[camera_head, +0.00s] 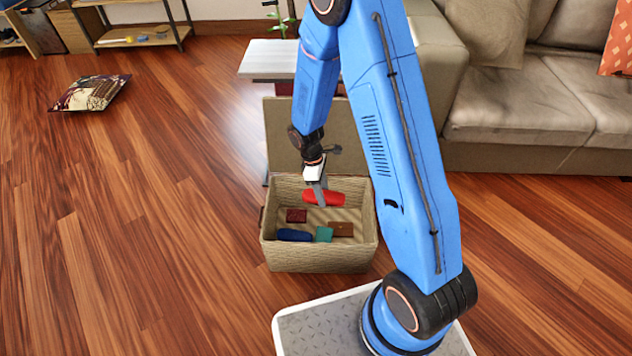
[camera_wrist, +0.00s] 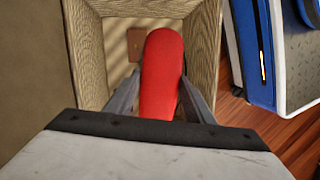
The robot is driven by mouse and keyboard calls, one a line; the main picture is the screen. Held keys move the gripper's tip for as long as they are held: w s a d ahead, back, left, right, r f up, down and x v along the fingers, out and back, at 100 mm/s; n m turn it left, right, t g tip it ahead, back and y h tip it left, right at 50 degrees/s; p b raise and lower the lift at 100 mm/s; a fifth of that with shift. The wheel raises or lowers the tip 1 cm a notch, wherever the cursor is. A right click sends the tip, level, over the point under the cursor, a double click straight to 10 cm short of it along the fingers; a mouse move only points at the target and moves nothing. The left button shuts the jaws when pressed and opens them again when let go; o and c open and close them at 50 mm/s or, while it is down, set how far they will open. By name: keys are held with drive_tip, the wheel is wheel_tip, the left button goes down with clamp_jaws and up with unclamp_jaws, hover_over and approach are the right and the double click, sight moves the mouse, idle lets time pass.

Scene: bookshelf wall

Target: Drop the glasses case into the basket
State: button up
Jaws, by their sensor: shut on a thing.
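My gripper (camera_head: 319,190) is shut on a red glasses case (camera_head: 333,198) and holds it over the open basket (camera_head: 318,260). In the wrist view the red case (camera_wrist: 161,75) sits between the two fingers of my gripper (camera_wrist: 160,98), with the basket's woven rim (camera_wrist: 88,50) around it. The basket is tan and woven, with its lid (camera_head: 285,135) standing open at the back. Inside it lie a dark blue case (camera_head: 294,235), a teal item (camera_head: 324,234), a dark red item (camera_head: 296,215) and a brown item (camera_head: 341,229).
A grey sofa (camera_head: 520,105) stands at the right. A small white table (camera_head: 268,60) stands behind the basket. A patterned cushion or book (camera_head: 90,93) lies on the floor at the left, and a low shelf (camera_head: 140,38) stands behind it. The wood floor left of the basket is clear.

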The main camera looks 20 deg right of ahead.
drive_tip(key=shift+s+a+f+n, duration=0.2)
drive_tip(key=shift+s+n, duration=0.05)
drive_tip(key=shift+n, duration=0.25)
drive_tip(key=shift+d+f, duration=0.1)
drive_tip(key=shift+f, duration=2.75)
drive_tip(key=o, duration=1.2)
drive_tip(key=shift+c, duration=0.2)
drive_tip(key=v, duration=1.7)
drive_tip(key=shift+a+r, duration=0.15)
drive_tip(key=shift+a, duration=0.1)
